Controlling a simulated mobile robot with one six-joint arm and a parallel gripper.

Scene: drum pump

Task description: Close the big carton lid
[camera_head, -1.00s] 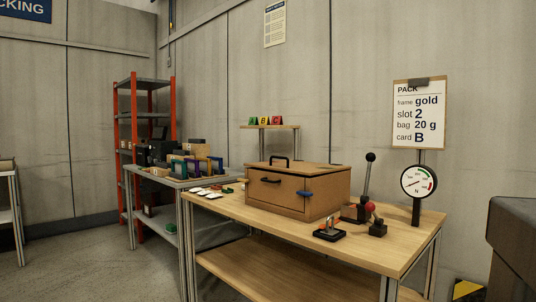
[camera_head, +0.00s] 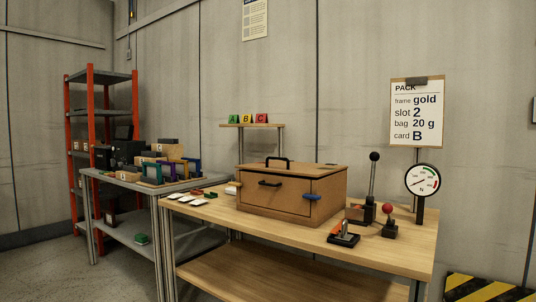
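The big carton (camera_head: 275,200) is a brown box near the middle of the wooden table. Its lid (camera_head: 292,174) lies flat across the top, with a dark handle (camera_head: 279,161) standing on it. The front has a second dark handle (camera_head: 269,184) and a blue tab (camera_head: 312,197) near the right corner. The lid looks down on the box, though I cannot tell whether it is fully seated. My gripper is not in view.
The wooden table (camera_head: 385,250) also bears a lever press (camera_head: 371,195), a red-knobbed device (camera_head: 388,221), a small black stand (camera_head: 343,238) and a dial gauge (camera_head: 422,180). White cards (camera_head: 187,201) lie left of the carton. A grey table (camera_head: 118,180) with coloured frames stands left.

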